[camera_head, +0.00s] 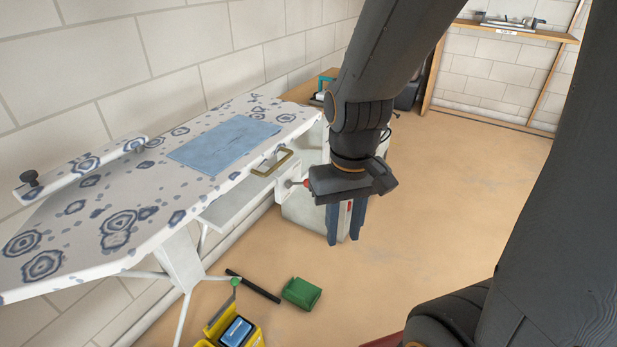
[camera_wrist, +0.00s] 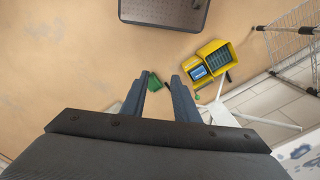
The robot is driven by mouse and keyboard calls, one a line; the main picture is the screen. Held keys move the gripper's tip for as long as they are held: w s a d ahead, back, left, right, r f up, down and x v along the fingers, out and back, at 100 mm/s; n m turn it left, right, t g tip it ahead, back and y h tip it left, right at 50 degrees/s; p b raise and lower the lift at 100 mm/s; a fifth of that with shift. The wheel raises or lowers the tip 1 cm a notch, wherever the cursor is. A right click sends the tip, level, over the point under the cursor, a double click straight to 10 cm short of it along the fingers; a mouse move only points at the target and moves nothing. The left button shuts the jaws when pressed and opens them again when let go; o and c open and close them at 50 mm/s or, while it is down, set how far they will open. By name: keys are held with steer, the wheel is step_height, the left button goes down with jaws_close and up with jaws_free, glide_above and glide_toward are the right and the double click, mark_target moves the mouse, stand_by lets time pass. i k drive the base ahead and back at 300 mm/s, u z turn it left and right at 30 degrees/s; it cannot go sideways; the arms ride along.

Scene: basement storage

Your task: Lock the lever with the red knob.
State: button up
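An ironing board (camera_head: 75,215) with a blue-patterned cover stands along the wall in the head view. A small red knob (camera_head: 304,183) shows at the board's right end, beside a round grey part, right against the left edge of my gripper's body in the picture. Most of its lever is hidden or too small to make out. My gripper (camera_head: 344,238) points down in front of a pale cabinet, its blue fingers apart and empty. In the wrist view my gripper (camera_wrist: 161,82) also shows a gap between the fingers, with only floor and a distant green block beyond. The red knob does not show there.
A blue cloth (camera_head: 224,143) and a brass-coloured handle (camera_head: 271,163) are at the board. A green block (camera_head: 301,293), a black rod (camera_head: 253,286) and a yellow box (camera_wrist: 220,53) are on the floor. A wire cart (camera_wrist: 293,42) stands right in the wrist view. The floor at right is open.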

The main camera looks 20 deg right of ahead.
mark_target(288, 185)
steer(key=u, duration=1.45)
steer(key=k, duration=0.65)
steer(key=z, duration=1.2)
steer(key=i, duration=0.5)
